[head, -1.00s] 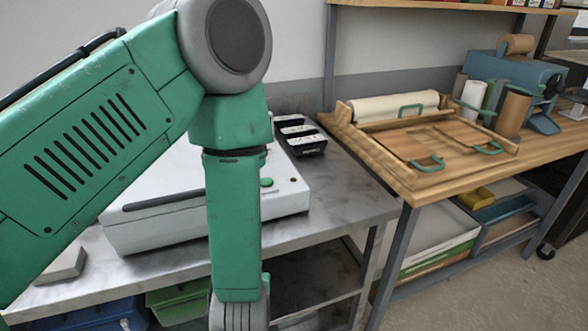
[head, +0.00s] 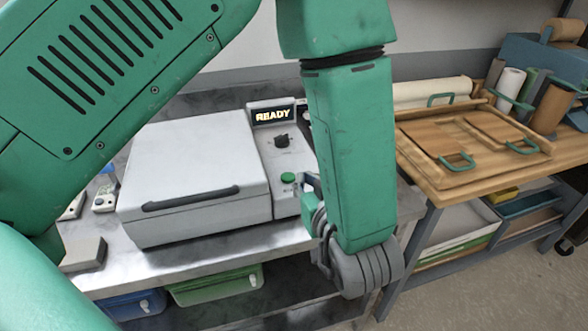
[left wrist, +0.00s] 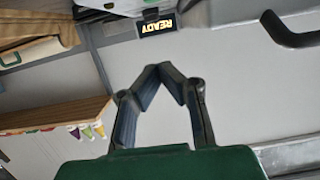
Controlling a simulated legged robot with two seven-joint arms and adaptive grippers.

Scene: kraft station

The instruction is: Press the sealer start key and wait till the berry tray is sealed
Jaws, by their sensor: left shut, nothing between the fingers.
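The sealer (head: 190,160) is a white machine with its lid down and a dark handle along the front of the lid. Its display (head: 272,115) reads READY, above a black knob (head: 282,141) and a green round start key (head: 288,178). My left gripper (head: 309,184) is partly hidden by my wrist, close to the right of the green key; I cannot tell whether it touches. In the left wrist view its fingers (left wrist: 160,70) meet at the tips, empty, with the display (left wrist: 158,25) upside down beyond. The berry tray is not visible. My right gripper is not in view.
A grey block (head: 84,254) lies at the steel bench's left front. Blue (head: 134,305) and green (head: 215,286) bins sit below. A wooden bench at right holds a wooden tray (head: 440,177) and rolls. My left arm covers much of the middle.

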